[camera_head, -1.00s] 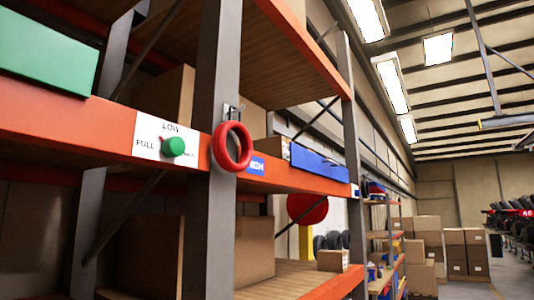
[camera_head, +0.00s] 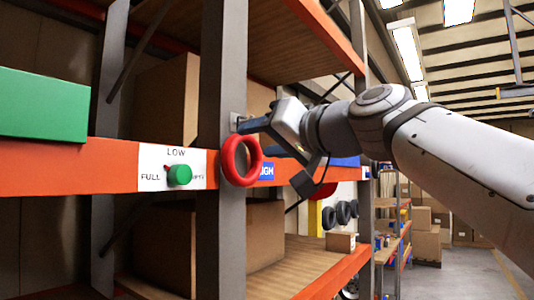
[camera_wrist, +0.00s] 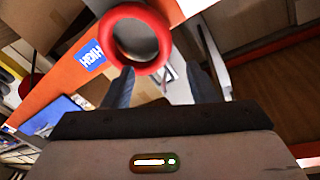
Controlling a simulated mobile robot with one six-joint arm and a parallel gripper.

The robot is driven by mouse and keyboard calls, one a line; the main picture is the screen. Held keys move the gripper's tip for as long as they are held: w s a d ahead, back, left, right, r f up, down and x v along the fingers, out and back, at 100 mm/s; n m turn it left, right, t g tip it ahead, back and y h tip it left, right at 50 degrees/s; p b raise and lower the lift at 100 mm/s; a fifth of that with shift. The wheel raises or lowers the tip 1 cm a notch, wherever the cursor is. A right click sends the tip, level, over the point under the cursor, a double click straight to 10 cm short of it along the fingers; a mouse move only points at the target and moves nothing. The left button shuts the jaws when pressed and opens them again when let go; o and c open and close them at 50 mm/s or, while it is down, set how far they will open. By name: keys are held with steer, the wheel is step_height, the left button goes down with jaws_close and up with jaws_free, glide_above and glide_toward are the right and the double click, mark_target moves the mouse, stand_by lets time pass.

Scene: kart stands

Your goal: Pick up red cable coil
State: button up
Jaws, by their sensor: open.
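The red cable coil (camera_head: 241,160) is a thick ring hanging against the grey upright, at the level of the orange shelf beam. My gripper (camera_head: 262,139) reaches in from the right, its two fingers apart and pointing at the upright beside the coil. In the wrist view the coil (camera_wrist: 135,39) is at the top centre, just beyond the open fingertips (camera_wrist: 158,78). Nothing is between the fingers. The upper fingertip is close to the hook plate above the coil; I cannot tell whether it touches.
The orange beam (camera_head: 100,165) carries a white panel with a green knob (camera_head: 179,174) left of the upright (camera_head: 222,60). A green box (camera_head: 40,105) sits further left. Cardboard boxes (camera_head: 266,235) fill the shelves. The aisle floor (camera_head: 455,280) at right is open.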

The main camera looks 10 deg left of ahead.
mark_target(237, 144)
steer(key=p+x, duration=0.3)
steer(key=x, duration=0.2)
steer(key=shift+w+a+r, duration=0.1)
steer(key=shift+a, duration=0.25)
steer(key=shift+w+a, duration=0.2)
steer(key=shift+s, duration=0.1)
steer(key=shift+c, duration=0.2)
jaws_close()
